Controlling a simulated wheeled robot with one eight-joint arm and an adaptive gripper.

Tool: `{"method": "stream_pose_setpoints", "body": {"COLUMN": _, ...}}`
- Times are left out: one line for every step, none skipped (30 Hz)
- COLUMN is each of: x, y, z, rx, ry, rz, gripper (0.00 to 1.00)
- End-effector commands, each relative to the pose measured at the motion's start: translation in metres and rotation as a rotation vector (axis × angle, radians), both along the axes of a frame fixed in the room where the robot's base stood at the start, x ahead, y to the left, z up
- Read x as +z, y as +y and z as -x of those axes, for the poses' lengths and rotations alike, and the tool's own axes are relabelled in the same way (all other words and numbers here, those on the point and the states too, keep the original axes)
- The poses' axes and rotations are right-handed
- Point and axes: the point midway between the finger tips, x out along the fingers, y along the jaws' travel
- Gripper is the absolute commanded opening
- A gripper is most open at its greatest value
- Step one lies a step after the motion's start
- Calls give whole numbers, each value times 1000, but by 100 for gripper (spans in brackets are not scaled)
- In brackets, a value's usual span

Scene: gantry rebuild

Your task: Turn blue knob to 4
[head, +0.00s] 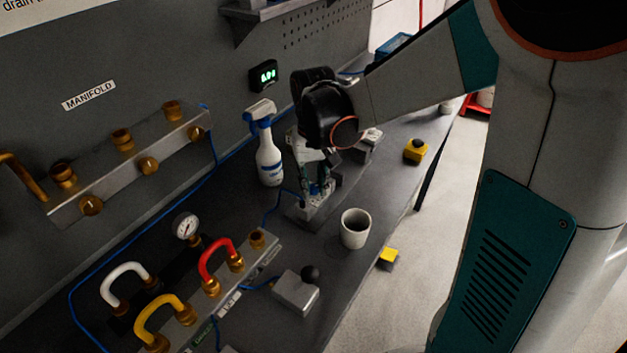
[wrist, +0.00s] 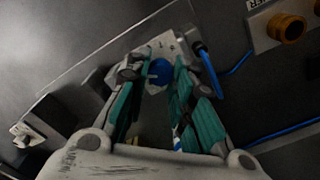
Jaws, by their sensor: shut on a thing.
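The blue knob (wrist: 158,72) shows in the wrist view on the face of a light grey box (wrist: 147,52). My gripper (wrist: 155,78) has its two green-padded fingers on either side of the knob and is shut on it. Some marks show on the box face around the knob, too small and dark to read, so the knob's setting cannot be told. In the head view my gripper (head: 318,187) reaches down to the box (head: 312,210) on the bench, and the fingers hide most of the knob.
A white and blue spray bottle (head: 269,160) stands just left of my gripper. A box with a black ball knob (head: 297,290) and hose manifolds (head: 228,275) lie nearer. A small lit display (head: 263,76) hangs on the wall.

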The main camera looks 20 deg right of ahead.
Motion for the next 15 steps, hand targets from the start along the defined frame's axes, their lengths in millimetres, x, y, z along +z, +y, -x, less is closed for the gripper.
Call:
{"method": "stream_pose_setpoints", "body": {"x": 0, "y": 0, "z": 0, "rx": 11, "ry": 0, "rz": 0, "gripper": 0}}
{"method": "stream_pose_setpoints", "body": {"x": 0, "y": 0, "z": 0, "rx": 16, "ry": 0, "rz": 0, "gripper": 0}}
{"method": "stream_pose_setpoints", "body": {"x": 0, "y": 0, "z": 0, "rx": 21, "ry": 0, "rz": 0, "gripper": 0}}
{"method": "stream_pose_setpoints", "body": {"x": 0, "y": 0, "z": 0, "rx": 24, "ry": 0, "rz": 0, "gripper": 0}}
{"method": "stream_pose_setpoints", "body": {"x": 0, "y": 0, "z": 0, "rx": 27, "ry": -1, "rz": 0, "gripper": 0}}
{"method": "stream_pose_setpoints", "body": {"x": 0, "y": 0, "z": 0, "rx": 29, "ry": -1, "rz": 0, "gripper": 0}}
{"method": "stream_pose_setpoints", "body": {"x": 0, "y": 0, "z": 0, "rx": 31, "ry": -1, "rz": 0, "gripper": 0}}
{"method": "stream_pose_setpoints", "body": {"x": 0, "y": 0, "z": 0, "rx": 31, "ry": -1, "rz": 0, "gripper": 0}}
{"method": "stream_pose_setpoints", "body": {"x": 0, "y": 0, "z": 0, "rx": 32, "ry": -1, "rz": 0, "gripper": 0}}
{"method": "stream_pose_setpoints", "body": {"x": 0, "y": 0, "z": 0, "rx": 32, "ry": -1, "rz": 0, "gripper": 0}}
{"method": "stream_pose_setpoints", "body": {"x": 0, "y": 0, "z": 0, "rx": 31, "ry": -1, "rz": 0, "gripper": 0}}
{"method": "stream_pose_setpoints", "body": {"x": 0, "y": 0, "z": 0, "rx": 31, "ry": -1, "rz": 0, "gripper": 0}}
{"method": "stream_pose_setpoints", "body": {"x": 0, "y": 0, "z": 0, "rx": 31, "ry": -1, "rz": 0, "gripper": 0}}
{"method": "stream_pose_setpoints", "body": {"x": 0, "y": 0, "z": 0, "rx": 31, "ry": -1, "rz": 0, "gripper": 0}}
{"method": "stream_pose_setpoints", "body": {"x": 0, "y": 0, "z": 0, "rx": 31, "ry": -1, "rz": 0, "gripper": 0}}
